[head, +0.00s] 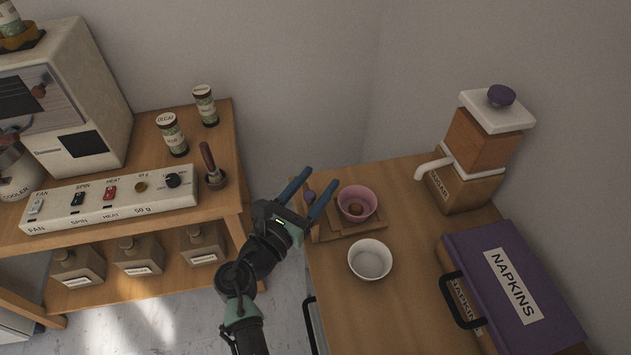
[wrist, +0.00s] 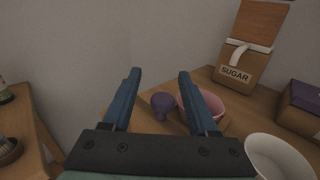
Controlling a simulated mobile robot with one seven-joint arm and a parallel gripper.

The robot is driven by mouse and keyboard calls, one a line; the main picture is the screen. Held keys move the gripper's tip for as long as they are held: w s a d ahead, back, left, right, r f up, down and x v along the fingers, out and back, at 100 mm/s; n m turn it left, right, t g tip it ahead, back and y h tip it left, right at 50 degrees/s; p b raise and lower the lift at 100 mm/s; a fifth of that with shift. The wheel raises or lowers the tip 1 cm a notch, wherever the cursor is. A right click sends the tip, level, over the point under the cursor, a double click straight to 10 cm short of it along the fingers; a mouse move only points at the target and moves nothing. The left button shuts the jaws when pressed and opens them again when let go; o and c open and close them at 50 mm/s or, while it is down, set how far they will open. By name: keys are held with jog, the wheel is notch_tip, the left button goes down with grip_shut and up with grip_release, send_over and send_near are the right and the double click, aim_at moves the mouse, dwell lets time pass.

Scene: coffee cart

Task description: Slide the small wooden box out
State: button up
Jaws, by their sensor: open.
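A low wooden piece (head: 343,226), which looks like the small wooden box, sits at the left edge of the right-hand counter. My gripper (head: 308,189) is open and empty, with blue fingers on both sides of the knob in the picture. In the wrist view the knob lies between the fingers (wrist: 160,75), nearer the right one. I cannot tell whether they touch it.
A white bowl (head: 370,262) stands close in front of the wooden piece. A sugar dispenser (head: 465,185) and a purple napkin box (head: 515,290) stand further right. A gap separates this counter from the left cart, which holds a switch panel (head: 110,199) and jars (head: 172,136).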

jog(key=v, duration=1.2)
jog(key=shift+s+a, duration=0.2)
jog(key=shift+s, duration=0.1)
